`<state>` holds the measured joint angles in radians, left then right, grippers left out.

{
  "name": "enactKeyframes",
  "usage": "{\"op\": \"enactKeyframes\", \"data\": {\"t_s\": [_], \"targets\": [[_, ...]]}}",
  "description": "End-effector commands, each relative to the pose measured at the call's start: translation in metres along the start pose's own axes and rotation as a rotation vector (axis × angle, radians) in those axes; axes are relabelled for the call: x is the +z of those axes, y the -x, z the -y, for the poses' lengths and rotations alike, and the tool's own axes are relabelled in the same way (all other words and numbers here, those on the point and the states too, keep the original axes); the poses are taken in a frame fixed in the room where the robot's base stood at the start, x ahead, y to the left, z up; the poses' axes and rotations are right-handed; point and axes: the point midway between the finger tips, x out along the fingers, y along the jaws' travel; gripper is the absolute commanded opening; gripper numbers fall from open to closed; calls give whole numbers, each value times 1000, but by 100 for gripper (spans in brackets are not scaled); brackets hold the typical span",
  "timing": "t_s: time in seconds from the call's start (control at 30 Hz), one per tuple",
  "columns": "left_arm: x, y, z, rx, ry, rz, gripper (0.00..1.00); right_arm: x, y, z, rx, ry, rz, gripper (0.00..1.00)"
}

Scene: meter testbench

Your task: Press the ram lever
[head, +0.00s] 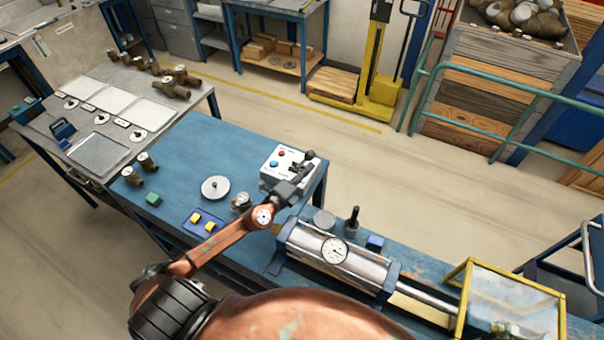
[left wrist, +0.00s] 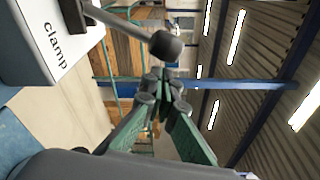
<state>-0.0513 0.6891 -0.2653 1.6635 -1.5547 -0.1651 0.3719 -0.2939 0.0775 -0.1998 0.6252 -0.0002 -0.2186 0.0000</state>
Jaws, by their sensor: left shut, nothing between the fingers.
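A white control box (head: 274,172) stands on the blue bench, with red and blue buttons on its face. A dark lever with a black knob (head: 309,155) is at its right side. In the left wrist view the lever's grey rod and round black knob (left wrist: 166,45) stick out from the box (left wrist: 40,45), which reads "clamp"; I cannot read a ram label. My left gripper (head: 303,174) is shut and empty beside the box, partly covering it. Its fingertips (left wrist: 165,88) appear close to the knob; contact cannot be made out. My right gripper is not in view.
A metal cylinder with a gauge (head: 334,250) lies on the bench right of my left arm. A short black-handled post (head: 352,221) stands behind it. A yellow-framed clear guard (head: 512,305) is at the right. Brass fittings (head: 148,162) stand at the left.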

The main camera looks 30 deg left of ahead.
Motion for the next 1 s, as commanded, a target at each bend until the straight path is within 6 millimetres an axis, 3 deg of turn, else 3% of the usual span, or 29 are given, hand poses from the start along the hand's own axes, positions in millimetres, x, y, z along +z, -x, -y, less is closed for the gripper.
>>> {"op": "enactKeyframes", "data": {"t_s": [0.1,0.3,1.0], "targets": [[0,-19,1,-1,0,0,0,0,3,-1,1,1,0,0],[-1,-36,0,0,1,-1,0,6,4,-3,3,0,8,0],[-9,-45,4,-11,30,-20,0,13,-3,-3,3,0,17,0]]}}
